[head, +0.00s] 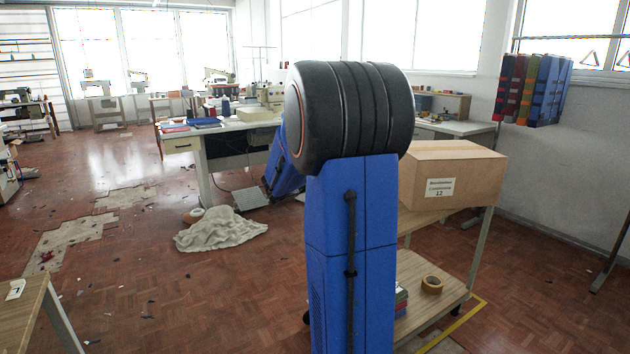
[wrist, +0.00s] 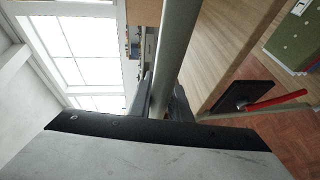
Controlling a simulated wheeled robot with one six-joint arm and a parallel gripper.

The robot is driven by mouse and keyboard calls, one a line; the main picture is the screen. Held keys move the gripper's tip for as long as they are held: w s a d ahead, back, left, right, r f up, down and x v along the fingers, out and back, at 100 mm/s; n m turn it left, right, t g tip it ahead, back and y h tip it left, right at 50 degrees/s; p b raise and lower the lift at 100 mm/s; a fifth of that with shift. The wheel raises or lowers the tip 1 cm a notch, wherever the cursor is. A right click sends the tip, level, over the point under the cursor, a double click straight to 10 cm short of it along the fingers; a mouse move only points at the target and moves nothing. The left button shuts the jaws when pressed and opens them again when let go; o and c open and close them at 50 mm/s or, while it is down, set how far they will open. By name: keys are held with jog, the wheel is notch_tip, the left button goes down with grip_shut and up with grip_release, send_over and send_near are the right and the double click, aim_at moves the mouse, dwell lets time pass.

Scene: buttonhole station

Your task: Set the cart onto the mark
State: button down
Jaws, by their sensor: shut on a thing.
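The cart (head: 432,298) stands to the right of my blue arm in the head view, with a wooden lower shelf and grey legs. My arm hides its left part. The mark is a yellow line (head: 474,309) on the floor by the cart's near right side; only part of it shows. In the wrist view my gripper (wrist: 162,100) is shut around a pale round bar (wrist: 177,50), which looks like the cart's handle. The head view hides my gripper behind the arm.
A cardboard box (head: 455,175) rides on top of the cart. A crumpled cloth (head: 220,230) lies on the floor left of my arm. A wooden table corner (head: 25,300) stands at lower left. The right floor looks clear.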

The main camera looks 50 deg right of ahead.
jog(key=s+d, duration=0.2)
jog(key=d, duration=0.6)
jog(key=s+d, duration=0.3)
jog(key=d, duration=0.6)
jog(key=shift+d, duration=0.15)
jog(key=c, duration=1.6)
grip_release()
jog(key=shift+d, duration=0.2)
jog(key=shift+c, duration=0.2)
jog(key=shift+a, duration=0.15)
jog(key=v, duration=1.7)
jog(key=shift+a, duration=0.2)
